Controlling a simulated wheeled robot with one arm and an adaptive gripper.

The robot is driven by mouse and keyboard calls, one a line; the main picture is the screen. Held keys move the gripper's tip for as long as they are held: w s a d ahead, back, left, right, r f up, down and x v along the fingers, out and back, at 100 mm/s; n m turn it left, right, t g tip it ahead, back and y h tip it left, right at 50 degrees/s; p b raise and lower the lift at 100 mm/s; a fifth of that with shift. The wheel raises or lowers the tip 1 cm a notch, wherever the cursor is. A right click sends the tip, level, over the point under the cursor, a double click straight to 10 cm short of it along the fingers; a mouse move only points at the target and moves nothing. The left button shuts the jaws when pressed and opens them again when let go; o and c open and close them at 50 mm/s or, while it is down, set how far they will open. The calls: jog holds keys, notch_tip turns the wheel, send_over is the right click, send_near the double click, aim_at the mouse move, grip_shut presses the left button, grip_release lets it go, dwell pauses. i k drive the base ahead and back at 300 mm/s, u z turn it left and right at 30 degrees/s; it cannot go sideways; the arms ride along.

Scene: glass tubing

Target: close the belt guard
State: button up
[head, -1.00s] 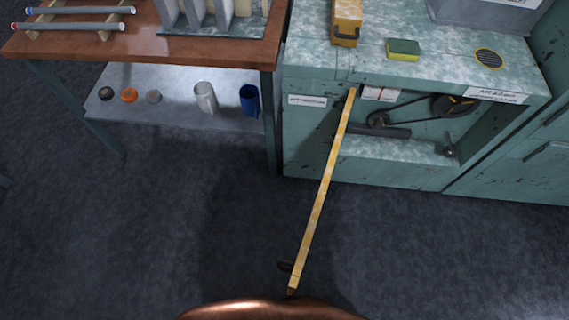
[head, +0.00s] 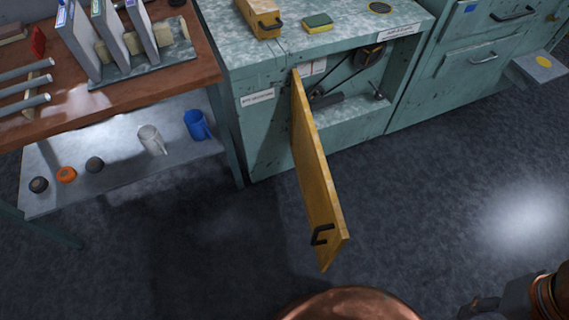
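The belt guard (head: 316,170) is a yellow hinged panel on the teal cabinet (head: 262,120). It stands wide open, swung out from the left side of the belt recess (head: 350,115) toward me. Its dark handle (head: 322,235) is near the free end, on the outer left face. The recess shows a belt and pulleys (head: 366,58). My gripper (head: 480,306) is partly in view at the bottom right corner, dark and cut off, well apart from the guard. I cannot tell its finger opening.
A brown bench (head: 90,105) with racks and tubes stands at the left, with mugs and small round items on its lower shelf (head: 115,165). A yellow box (head: 258,18) and a sponge (head: 317,23) lie on the cabinet. Floor (head: 440,200) right of the guard is clear.

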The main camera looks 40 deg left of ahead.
aim_at(320, 238)
jog(key=u, duration=1.65)
jog(key=i, duration=0.5)
jog(key=z, duration=0.9)
jog(key=k, duration=1.7)
jog(key=u, duration=1.3)
jog(key=i, duration=1)
jog(key=u, duration=0.05)
